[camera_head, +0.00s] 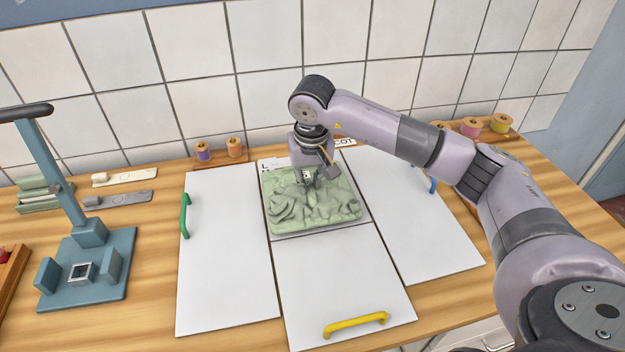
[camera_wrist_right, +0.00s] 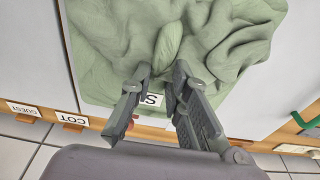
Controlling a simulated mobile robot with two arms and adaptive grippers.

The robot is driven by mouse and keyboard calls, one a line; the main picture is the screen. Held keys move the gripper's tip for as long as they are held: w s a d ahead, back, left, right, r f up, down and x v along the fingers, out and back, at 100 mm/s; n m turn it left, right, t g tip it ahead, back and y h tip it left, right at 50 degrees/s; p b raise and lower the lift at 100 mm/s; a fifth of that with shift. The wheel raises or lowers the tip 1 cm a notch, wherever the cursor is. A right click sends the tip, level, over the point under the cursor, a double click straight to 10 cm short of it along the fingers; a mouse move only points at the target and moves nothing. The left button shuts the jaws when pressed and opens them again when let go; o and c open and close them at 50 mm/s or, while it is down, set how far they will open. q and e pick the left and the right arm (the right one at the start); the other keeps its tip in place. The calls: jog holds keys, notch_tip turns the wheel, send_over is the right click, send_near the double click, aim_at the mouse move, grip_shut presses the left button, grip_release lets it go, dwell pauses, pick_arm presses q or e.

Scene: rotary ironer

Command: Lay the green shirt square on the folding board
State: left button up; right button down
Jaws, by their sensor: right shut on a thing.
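The green shirt (camera_head: 285,208) lies rumpled on the back middle part of the white folding board (camera_head: 340,280). Its outline is roughly rectangular, with raised folds across the top. My right gripper (camera_head: 313,180) comes down on the shirt near its back edge. In the right wrist view my right gripper (camera_wrist_right: 163,76) is shut on a pinched fold of the shirt (camera_wrist_right: 105,35). A label with an "S" shows between the fingers. The board's back edge is partly hidden by my arm. My left gripper is out of view.
The board has green (camera_head: 184,215), yellow (camera_head: 355,324) and blue (camera_head: 432,184) handles. A blue-grey press-like stand (camera_head: 90,265) is at the left. Thread spools (camera_head: 234,147) stand along the tiled wall. The board's left and front panels are clear.

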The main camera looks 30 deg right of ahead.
jog(key=shift+w+d+f+p, duration=0.1)
jog(key=shift+d+f+p, duration=0.25)
jog(key=shift+d+f, duration=0.2)
jog(key=shift+f, duration=0.3)
jog(key=c, duration=1.5)
grip_release()
jog(key=shift+a, duration=0.1)
jog(key=shift+c, duration=0.2)
jog(key=shift+r, duration=0.2)
notch_tip(320, 180, up, 12)
jog(key=s+b, duration=0.1)
jog(key=b, duration=0.1)
jog(key=shift+s+a+f+b, duration=0.15)
jog(key=shift+s+b, duration=0.15)
